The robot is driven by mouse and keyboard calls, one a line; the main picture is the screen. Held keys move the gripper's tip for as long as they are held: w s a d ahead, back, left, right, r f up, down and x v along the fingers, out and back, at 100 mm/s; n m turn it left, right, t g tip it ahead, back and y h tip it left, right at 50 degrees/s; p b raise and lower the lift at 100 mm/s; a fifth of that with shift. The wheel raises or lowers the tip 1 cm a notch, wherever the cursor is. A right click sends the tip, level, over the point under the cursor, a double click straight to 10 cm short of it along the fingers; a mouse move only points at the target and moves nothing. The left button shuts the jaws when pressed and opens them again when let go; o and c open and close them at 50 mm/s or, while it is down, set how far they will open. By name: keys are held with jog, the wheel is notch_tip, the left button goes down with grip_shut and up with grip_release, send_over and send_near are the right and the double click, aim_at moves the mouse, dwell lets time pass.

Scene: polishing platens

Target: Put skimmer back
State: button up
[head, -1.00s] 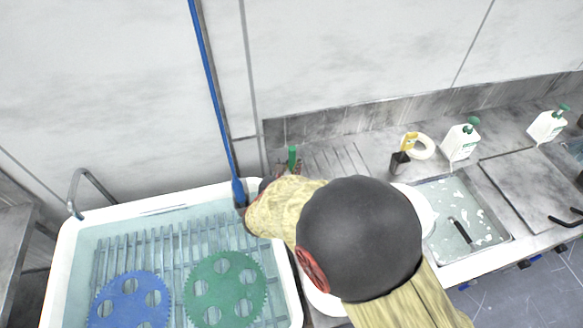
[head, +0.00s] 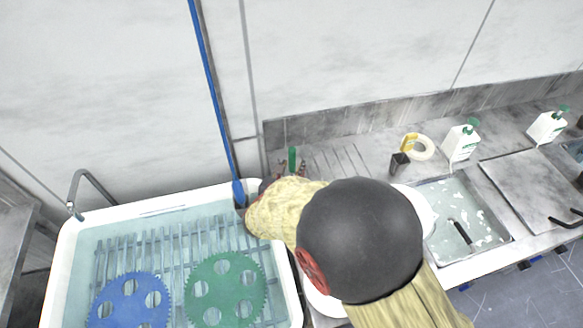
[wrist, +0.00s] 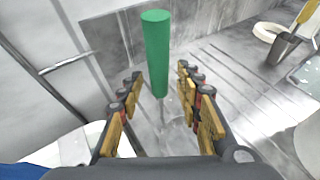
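A green cylindrical handle (wrist: 157,55) stands upright in the wrist view, over the grey counter. It also shows in the head view (head: 292,158), just beyond my wrist. My gripper (wrist: 160,75) is open, with its fingers apart on either side of the handle's line; neither visibly touches it. I cannot tell whether the handle is between the fingertips or just beyond them. A long blue-handled tool (head: 215,92) leans along the wall, its lower end beside my arm. I cannot tell which of these is the skimmer. My arm hides most of the gripper in the head view.
A white water basin (head: 70,240) holds a rack, a blue toothed disc (head: 130,301) and a green one (head: 226,291). Along the counter are a dark cup (head: 400,164), a tape roll (head: 422,147), white bottles (head: 462,141) and a sink (head: 440,200). The wall runs close behind.

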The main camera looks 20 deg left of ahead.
jog(key=p+v, duration=0.1)
jog(key=v, duration=1.1)
jog(key=shift+f, duration=0.1)
jog(key=w+d+r+m+g+h, duration=0.1)
jog(key=w+d+r+m+h, duration=0.2)
jog(key=d, duration=0.4)
jog(key=w+d+r+m+h, duration=0.2)
jog(key=w+d+r+m, duration=0.1)
jog(key=d+m, duration=0.3)
jog(key=s+d+r+m+g+h, duration=0.15)
jog(key=d+m, duration=0.35)
jog(key=d, duration=0.5)
jog(key=d+r+m+g+h, duration=0.1)
jog(key=d+r+m+g, duration=0.25)
jog(key=d, duration=0.55)
jog(key=s+d+r+m+y, duration=0.2)
jog(key=s+d+m, duration=0.3)
jog(key=m, duration=0.5)
jog(key=s+d+r+m+g+y, duration=0.1)
jog(key=s+d+r+m+y, duration=0.2)
jog(key=s+m, duration=0.7)
jog(key=d+r, duration=0.2)
jog(key=d, duration=0.1)
jog(key=shift+s+r+y, duration=0.15)
jog(key=shift+s+y, duration=0.1)
jog(key=shift+y, duration=0.1)
